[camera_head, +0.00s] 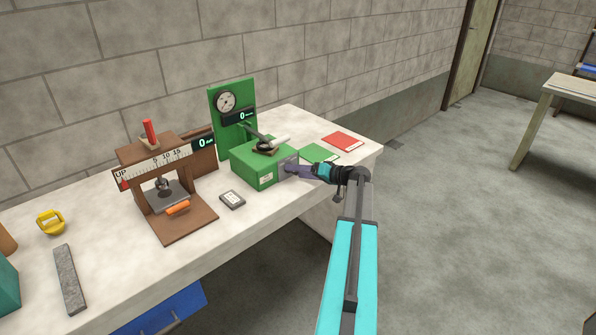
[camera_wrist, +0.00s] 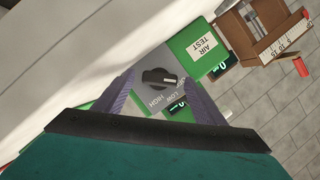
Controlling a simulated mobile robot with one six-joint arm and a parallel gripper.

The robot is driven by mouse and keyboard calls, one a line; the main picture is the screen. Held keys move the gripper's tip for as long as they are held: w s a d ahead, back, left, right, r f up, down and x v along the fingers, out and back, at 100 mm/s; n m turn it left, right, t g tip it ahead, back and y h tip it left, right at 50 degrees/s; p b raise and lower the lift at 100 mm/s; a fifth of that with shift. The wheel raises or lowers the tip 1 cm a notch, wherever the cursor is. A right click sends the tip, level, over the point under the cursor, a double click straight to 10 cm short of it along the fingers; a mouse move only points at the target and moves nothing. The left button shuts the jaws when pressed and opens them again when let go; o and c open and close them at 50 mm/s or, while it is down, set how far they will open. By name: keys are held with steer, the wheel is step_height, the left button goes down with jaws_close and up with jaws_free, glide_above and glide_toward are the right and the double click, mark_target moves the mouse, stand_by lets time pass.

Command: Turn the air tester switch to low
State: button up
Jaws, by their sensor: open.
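The green air tester (camera_head: 252,172) sits on the bench with a gauge board behind it. Its "AIR TEST" label (camera_wrist: 203,48) shows in the wrist view. A grey switch plate on its side carries a black knob (camera_wrist: 158,78) with a white mark that points to the right in that view. "HIGH" and "LOW" are printed below the knob there. My gripper (camera_wrist: 160,80) is open, its purple fingers on either side of the knob; I cannot tell if they touch it. In the head view my gripper (camera_head: 290,168) is close against the switch plate, hiding the knob.
A brown wooden tester (camera_head: 182,225) with a scale stands to the left. Red (camera_head: 343,141) and green (camera_head: 318,153) booklets lie behind my gripper.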

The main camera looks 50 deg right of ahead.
steer(key=shift+w+f, duration=0.15)
steer(key=shift+w, duration=0.2)
steer(key=c, duration=1)
steer(key=shift+a, duration=0.15)
steer(key=shift+c, duration=0.3)
